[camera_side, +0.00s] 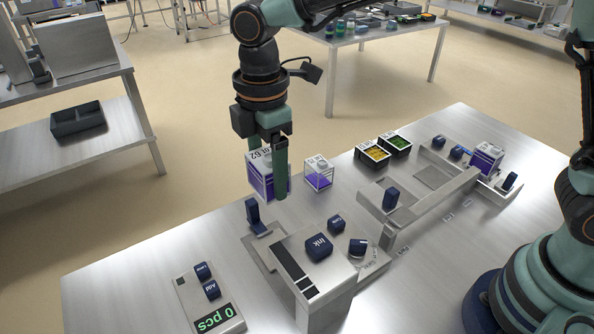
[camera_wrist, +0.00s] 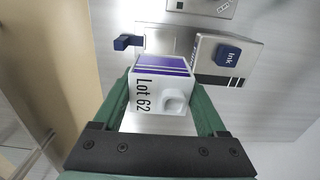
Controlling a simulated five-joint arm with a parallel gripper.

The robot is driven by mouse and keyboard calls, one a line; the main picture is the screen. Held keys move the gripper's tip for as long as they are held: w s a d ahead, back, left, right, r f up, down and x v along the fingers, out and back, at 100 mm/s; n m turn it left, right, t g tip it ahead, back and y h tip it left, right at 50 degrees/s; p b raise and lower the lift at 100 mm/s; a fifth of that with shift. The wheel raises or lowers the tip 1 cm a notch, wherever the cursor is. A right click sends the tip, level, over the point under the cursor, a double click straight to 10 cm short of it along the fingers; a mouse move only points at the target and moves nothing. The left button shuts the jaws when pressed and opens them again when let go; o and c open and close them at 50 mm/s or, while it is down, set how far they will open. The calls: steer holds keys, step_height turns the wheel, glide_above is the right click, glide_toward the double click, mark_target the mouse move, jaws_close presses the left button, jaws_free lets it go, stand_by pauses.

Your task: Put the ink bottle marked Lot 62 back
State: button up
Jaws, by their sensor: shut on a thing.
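The ink bottle marked Lot 62 (camera_side: 262,178) is a white and purple box-shaped bottle with its label on top. My gripper (camera_side: 269,172) is shut on it, one green finger on each side. In the wrist view the Lot 62 bottle (camera_wrist: 158,92) sits between the fingers, label and round cap facing the camera. It appears held above the table, near its far left edge. A second, smaller clear and purple bottle (camera_side: 318,175) stands to the right of the gripper; its label is too small to read.
The machine with the Ink button (camera_side: 318,247) stands in front of the gripper, with a blue lever (camera_side: 253,212) beside it. Black bins with yellow (camera_side: 373,153) and green contents stand behind. A rail fixture (camera_side: 430,205) lies right. A counter (camera_side: 209,300) reads 0 pcs.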

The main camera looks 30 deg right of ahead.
mark_target(267, 151)
step_height(267, 151, up, 3)
steer(key=shift+f, duration=0.1)
steer(key=shift+w+d+r, duration=0.1)
steer(key=shift+r, duration=0.2)
steer(key=w+d, duration=0.4)
steer(key=d, duration=0.5)
steer(key=w+d, duration=0.3)
steer(key=d, duration=0.6)
steer(key=w+d, duration=0.4)
steer(key=d, duration=0.5)
step_height(267, 151, down, 16)
steer(key=shift+d+r, duration=0.1)
steer(key=shift+d, duration=0.05)
steer(key=shift+f, duration=2.5)
steer(key=shift+f, duration=0.1)
steer(key=o, duration=1.5)
